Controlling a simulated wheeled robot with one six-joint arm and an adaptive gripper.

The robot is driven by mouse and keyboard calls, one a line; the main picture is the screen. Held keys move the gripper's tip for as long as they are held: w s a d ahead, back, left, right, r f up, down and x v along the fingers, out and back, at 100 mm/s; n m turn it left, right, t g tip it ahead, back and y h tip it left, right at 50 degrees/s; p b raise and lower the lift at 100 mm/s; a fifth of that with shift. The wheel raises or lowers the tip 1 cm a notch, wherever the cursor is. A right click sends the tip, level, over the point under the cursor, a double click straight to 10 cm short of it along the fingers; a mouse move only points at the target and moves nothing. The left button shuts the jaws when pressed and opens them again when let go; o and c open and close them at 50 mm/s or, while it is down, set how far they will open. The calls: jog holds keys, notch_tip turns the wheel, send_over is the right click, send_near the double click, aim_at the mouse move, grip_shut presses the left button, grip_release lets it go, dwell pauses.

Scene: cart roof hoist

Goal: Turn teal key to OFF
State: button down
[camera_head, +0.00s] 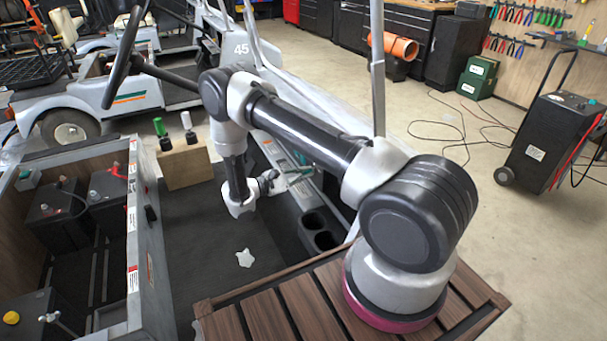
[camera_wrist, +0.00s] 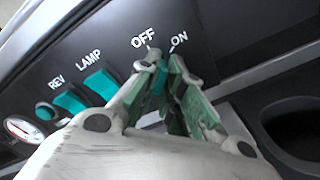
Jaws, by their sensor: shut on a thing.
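The teal key (camera_wrist: 161,80) shows in the wrist view as a narrow strip between my fingers, just below the OFF and ON labels on the dark switch panel (camera_wrist: 112,28). My gripper (camera_wrist: 164,66) is shut on the key, with its green finger pads on both sides. The pads hide much of the key, so its exact angle is hard to tell. In the head view my gripper (camera_head: 268,181) reaches the cart's dash panel (camera_head: 300,184); the key itself cannot be made out there.
Teal LAMP (camera_wrist: 101,83) and REV (camera_wrist: 70,101) switches and a round gauge (camera_wrist: 24,129) lie left of the key. A dark round recess (camera_wrist: 293,122) is at right. Cup holders (camera_head: 319,232) and a roof post (camera_head: 377,75) stand near my arm.

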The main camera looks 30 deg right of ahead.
jog(key=n, duration=0.8)
jog(key=shift+n, duration=0.7)
jog(key=c, duration=1.6)
grip_release()
jog(key=shift+o, duration=0.2)
jog(key=shift+a, duration=0.15)
jog(key=a, duration=1.1)
jog(key=shift+a, duration=0.4)
